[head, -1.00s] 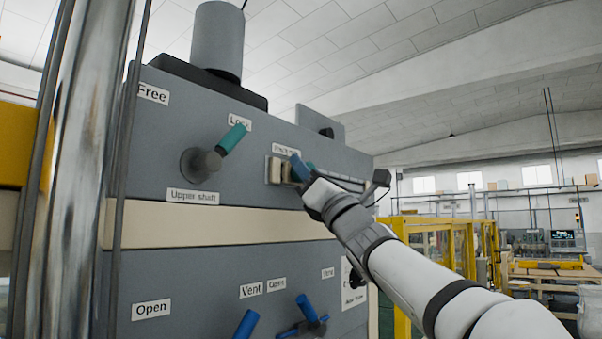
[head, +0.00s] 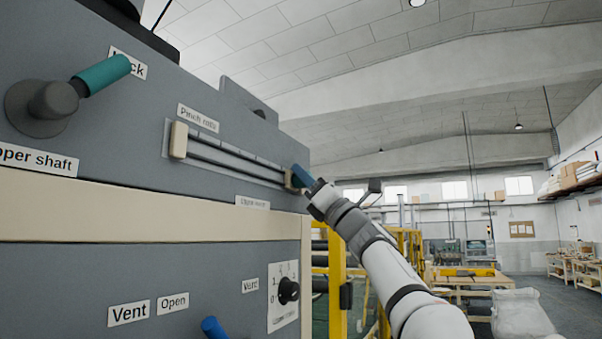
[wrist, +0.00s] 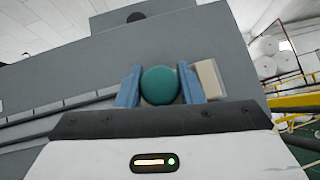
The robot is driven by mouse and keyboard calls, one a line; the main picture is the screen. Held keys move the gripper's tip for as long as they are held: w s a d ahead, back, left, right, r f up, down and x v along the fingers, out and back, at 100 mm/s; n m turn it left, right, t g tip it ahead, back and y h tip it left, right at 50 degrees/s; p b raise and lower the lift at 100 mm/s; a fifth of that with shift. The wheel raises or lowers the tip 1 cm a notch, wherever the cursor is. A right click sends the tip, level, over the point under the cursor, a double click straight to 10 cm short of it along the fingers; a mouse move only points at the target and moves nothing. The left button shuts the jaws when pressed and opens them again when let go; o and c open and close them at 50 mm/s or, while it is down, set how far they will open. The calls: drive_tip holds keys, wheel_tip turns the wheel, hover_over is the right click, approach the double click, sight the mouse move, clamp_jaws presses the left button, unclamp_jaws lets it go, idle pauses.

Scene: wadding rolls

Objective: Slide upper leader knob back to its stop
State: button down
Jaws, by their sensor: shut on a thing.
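The leader knob is a round teal knob (wrist: 160,85) in the wrist view, between the two blue fingers of my gripper (wrist: 160,88), which is shut on it. In the head view my gripper (head: 301,178) is at the right end of the slide rail (head: 235,165), and the knob is hidden behind it. The rail has a cream end block (head: 179,140) at its left end. Another cream block (wrist: 209,80) stands just right of the knob in the wrist view; I cannot tell whether they touch.
A teal-handled lever (head: 104,74) sits at the panel's upper left. Below the rail are a black dial (head: 289,290) and a blue handle (head: 213,328). Yellow guarding (head: 338,275) stands behind my arm. Open floor shows at the right.

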drive_tip(key=shift+w+d, duration=0.4)
drive_tip(key=shift+w, duration=0.4)
drive_tip(key=shift+d, duration=0.15)
drive_tip(key=c, duration=1.4)
unclamp_jaws()
drive_tip(key=shift+o, duration=1)
drive_tip(key=shift+w, duration=0.25)
drive_tip(key=shift+o, duration=1.2)
drive_tip(key=shift+s, duration=0.1)
